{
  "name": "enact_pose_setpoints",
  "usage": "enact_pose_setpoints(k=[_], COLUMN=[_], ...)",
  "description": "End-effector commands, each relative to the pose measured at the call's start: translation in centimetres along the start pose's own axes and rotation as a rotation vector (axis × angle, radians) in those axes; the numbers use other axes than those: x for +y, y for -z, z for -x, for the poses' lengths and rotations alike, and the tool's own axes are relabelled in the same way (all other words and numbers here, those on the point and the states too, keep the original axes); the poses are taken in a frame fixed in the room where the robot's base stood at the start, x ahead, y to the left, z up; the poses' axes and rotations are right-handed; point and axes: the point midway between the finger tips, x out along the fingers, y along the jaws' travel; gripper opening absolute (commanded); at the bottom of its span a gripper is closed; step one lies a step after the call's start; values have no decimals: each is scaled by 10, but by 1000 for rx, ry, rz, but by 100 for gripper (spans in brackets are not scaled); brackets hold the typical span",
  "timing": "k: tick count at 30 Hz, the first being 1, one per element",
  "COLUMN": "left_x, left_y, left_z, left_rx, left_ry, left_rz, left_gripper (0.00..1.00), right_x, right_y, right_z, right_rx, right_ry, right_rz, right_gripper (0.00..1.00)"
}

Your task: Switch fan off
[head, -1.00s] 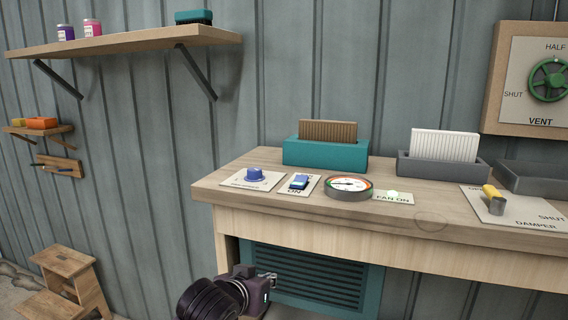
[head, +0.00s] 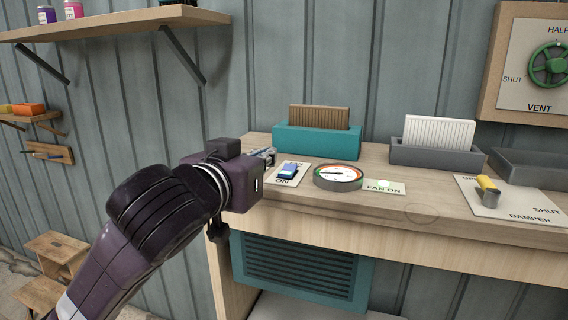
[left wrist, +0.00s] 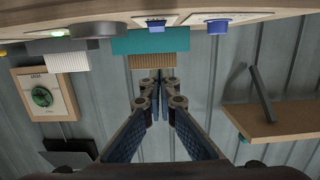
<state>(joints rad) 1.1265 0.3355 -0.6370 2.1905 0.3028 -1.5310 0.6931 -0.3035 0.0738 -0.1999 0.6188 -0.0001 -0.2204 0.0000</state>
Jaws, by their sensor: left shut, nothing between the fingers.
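The blue fan switch (head: 288,169) sits on a white plate on the bench, with "ON" readable at the plate's near edge. It also shows in the left wrist view (left wrist: 156,27), near the top. A green lamp (head: 385,184) on the "FAN ON" label is lit. My left gripper (head: 268,154) is shut and empty, just left of the switch plate and apart from the switch. Its fingers (left wrist: 159,84) meet in the left wrist view. The blue knob is hidden behind my gripper in the head view but shows in the left wrist view (left wrist: 217,27). My right gripper is not in view.
A round gauge (head: 338,177) stands right of the switch. Behind are a teal holder (head: 316,142) with a brown filter and a grey holder (head: 437,156) with a white one. A yellow-handled damper lever (head: 488,188) is at the right. A shelf (head: 120,25) hangs upper left.

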Motion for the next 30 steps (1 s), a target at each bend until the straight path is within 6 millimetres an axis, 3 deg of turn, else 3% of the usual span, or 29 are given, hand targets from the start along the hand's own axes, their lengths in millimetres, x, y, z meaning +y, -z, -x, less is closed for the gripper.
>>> enact_pose_setpoints(k=[10, 14, 28, 30], left_x=[0, -1, -1, -1], left_y=[1, 1, 3, -12], left_z=[-1, -11, -102, -104], left_rx=[0, -2, -3, -4], left_ry=[1, 2, 3, 3], left_rz=[0, 0, -1, -3], left_gripper=[0, 0, 0, 0], right_x=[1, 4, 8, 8], right_y=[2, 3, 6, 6], right_z=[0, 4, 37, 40], right_rx=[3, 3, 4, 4], right_ry=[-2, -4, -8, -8], right_rz=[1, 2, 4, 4], right_gripper=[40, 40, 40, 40])
